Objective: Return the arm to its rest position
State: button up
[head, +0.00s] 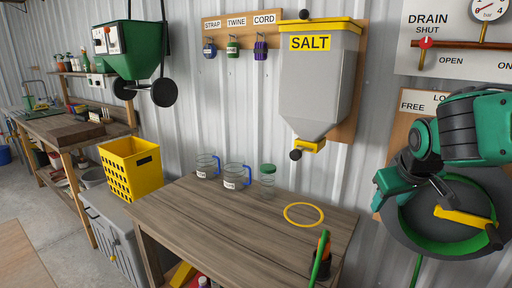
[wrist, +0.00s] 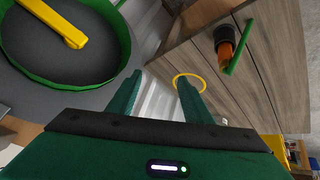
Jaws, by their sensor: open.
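My arm (head: 470,130) reaches in from the right edge of the head view, bent in front of the wall. It overlaps the large round grey and green fixture with a yellow handle (head: 465,217). My gripper (wrist: 160,86) shows in the wrist view with its two green fingers apart and nothing between them. It is clear of the wooden table (head: 190,225). Behind the fingers in that view are the wall and the table's edge. The yellow handle also shows at the upper left of the wrist view (wrist: 55,25).
A salt hopper (head: 318,85) hangs above. A yellow crate (head: 131,168) stands left.

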jog(key=s+a+f+m+g+y, duration=0.2)
jog(key=s+a+f, duration=0.1)
jog(key=s+f, duration=0.55)
jog(key=s+d+m+g, duration=0.2)
jog(key=s+d, duration=0.3)
jog(key=s, duration=0.3)
jog(key=s+d+m+g, duration=0.2)
jog(key=s+d, duration=0.3)
jog(key=s, duration=0.4)
jog(key=shift+d+m+g, duration=0.2)
jog(key=shift+m+g, duration=0.1)
jog(key=shift+m, duration=0.6)
jog(key=shift+w+f, duration=0.3)
jog(key=shift+w, duration=0.3)
